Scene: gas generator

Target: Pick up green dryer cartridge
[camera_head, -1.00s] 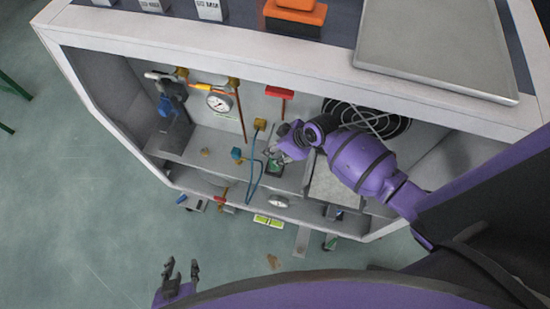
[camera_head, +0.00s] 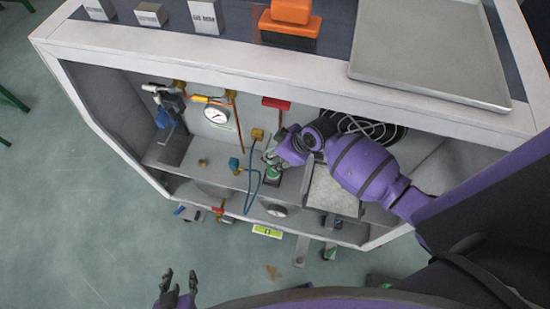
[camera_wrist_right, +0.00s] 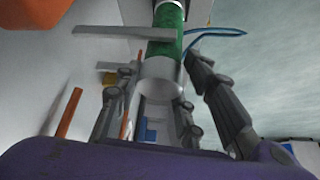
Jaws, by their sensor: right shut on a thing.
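The green dryer cartridge (camera_wrist_right: 167,32) shows in the right wrist view as a green cylinder with a pale, clear-looking end (camera_wrist_right: 162,74) between my right gripper's fingers (camera_wrist_right: 165,105). In the head view, my right gripper (camera_head: 273,157) is inside the cabinet, shut on the cartridge. Only a small green part of the cartridge (camera_head: 272,173) shows below the fingers; the gripper hides the rest. I cannot tell whether it touches the shelf. My left gripper (camera_head: 178,284) is open and empty at the bottom of the head view, outside the cabinet.
The cabinet frame (camera_head: 290,85) surrounds the right arm. A pressure gauge (camera_head: 215,115), a blue hose (camera_head: 250,190) and a teal fitting (camera_head: 234,164) are left of the right gripper.

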